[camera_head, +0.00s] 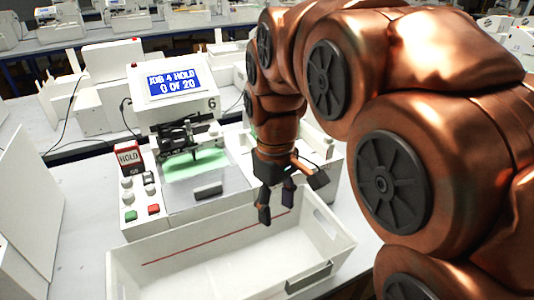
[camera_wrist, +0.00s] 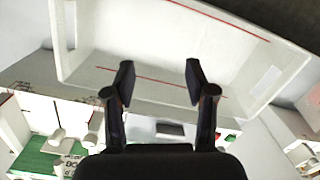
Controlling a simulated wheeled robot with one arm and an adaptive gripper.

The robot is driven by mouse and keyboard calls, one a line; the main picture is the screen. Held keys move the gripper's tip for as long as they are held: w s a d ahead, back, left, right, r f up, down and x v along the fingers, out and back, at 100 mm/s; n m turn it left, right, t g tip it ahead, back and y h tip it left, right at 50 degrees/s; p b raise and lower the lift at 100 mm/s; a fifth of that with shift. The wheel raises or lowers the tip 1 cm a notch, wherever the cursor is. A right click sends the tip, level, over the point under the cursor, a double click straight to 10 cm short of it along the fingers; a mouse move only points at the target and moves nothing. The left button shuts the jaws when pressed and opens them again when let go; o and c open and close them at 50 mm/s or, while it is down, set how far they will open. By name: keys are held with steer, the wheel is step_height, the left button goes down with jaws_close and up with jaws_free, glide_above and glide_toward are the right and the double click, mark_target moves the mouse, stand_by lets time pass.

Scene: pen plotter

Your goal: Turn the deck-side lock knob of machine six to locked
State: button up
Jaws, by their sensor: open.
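Machine six (camera_head: 178,95) has a blue screen reading "JOB 4 HOLD, 0 OF 20" and a "6" on its housing. Its control panel (camera_head: 140,220), left of the deck (camera_head: 190,187), carries several small pale knobs (camera_head: 150,178), a red button and a green button. I cannot tell which knob is the deck-side lock or how it is set. My gripper (camera_head: 290,198) is open and empty, pointing down in front of the deck's right side, well right of the panel. Both fingers also show in the wrist view (camera_wrist: 160,82), with nothing between them.
A white bin (camera_head: 230,258) with a red line inside stands in front of the machine; it also fills the upper wrist view (camera_wrist: 160,50). A red HOLD sign (camera_head: 129,157) stands behind the knobs. A white panel (camera_head: 28,215) stands at the left. More machines stand behind.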

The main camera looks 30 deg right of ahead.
steer(key=w+d+r+n+b, duration=0.1)
steer(key=w+d+n, duration=0.1)
steer(key=w, duration=0.5)
steer(key=w+d+r+n+b, duration=0.1)
steer(key=w+d+r+n, duration=0.1)
steer(key=w, duration=0.4)
steer(key=w+d+r+n+t+b, duration=0.1)
steer(key=w+d+n+b, duration=0.1)
steer(key=w+d+n, duration=0.2)
steer(key=shift+w+r+n, duration=0.2)
steer(key=shift+w, duration=0.7)
steer(key=shift+w+r+n, duration=0.2)
steer(key=shift+w, duration=0.7)
steer(key=shift+f+p, duration=0.65)
steer(key=shift+f, duration=3.2)
jaws_close()
